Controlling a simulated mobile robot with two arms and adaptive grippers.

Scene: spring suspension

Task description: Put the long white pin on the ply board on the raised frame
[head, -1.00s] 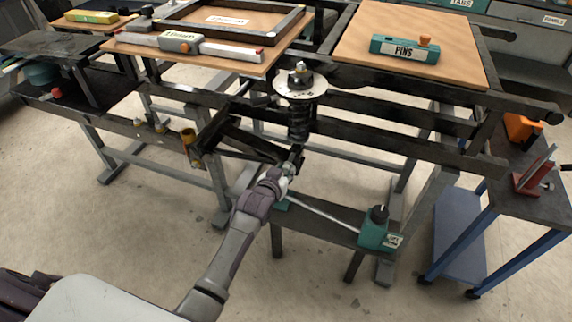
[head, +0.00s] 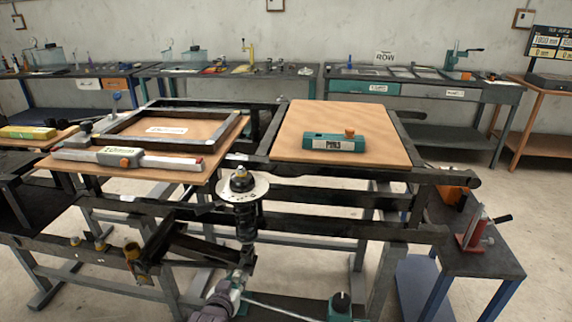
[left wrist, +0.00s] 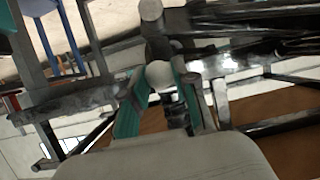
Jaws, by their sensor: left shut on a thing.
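My left gripper (head: 236,284) is at the lower end of the black coil-spring strut (head: 246,222), at the bottom middle of the head view. In the left wrist view its teal fingers (left wrist: 160,105) are shut on a white, round-ended piece (left wrist: 158,74), which looks like the end of the long white pin. The rest of its length is hidden. A ply board (head: 292,125) lies on the raised black frame, right of the strut, with a teal block (head: 318,143) labelled PINS on it. My right gripper is not in view.
Another ply board (head: 195,178) at left carries a dark square frame (head: 125,140) and a white-grey tool (head: 160,162). Black frame bars surround the strut. A red clamp (head: 470,232) stands on the right side table. The PINS board has bare room around its block.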

